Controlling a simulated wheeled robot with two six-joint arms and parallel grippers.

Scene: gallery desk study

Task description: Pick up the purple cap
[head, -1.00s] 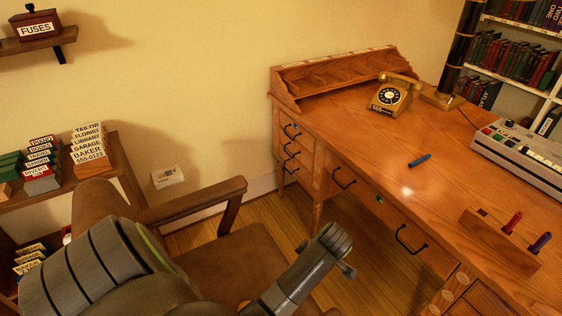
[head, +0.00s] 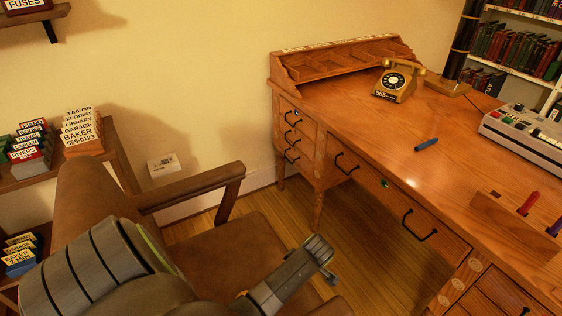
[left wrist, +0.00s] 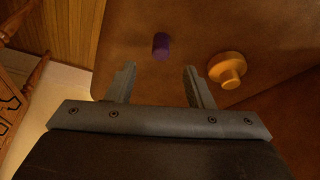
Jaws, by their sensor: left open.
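The purple cap (left wrist: 161,46) is a small dark purple cylinder on the brown seat in the left wrist view. It lies just beyond the fingertips, roughly between their lines, with clear space around it. My left gripper (left wrist: 159,72) is open and empty, pointing at the seat. An orange knob-like piece (left wrist: 228,68) sits to the right of the cap, near the right finger. In the head view my left gripper (head: 320,262) hangs over the brown chair seat (head: 225,245); the cap is not visible there. My right gripper is not in view.
The chair's armrest (head: 190,187) rises behind my left arm. The wooden desk (head: 400,125) stands to the right, with a blue marker (head: 426,145), a gold telephone (head: 398,82) and a wooden block (head: 508,222) holding markers. A card shelf (head: 85,165) stands at the left.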

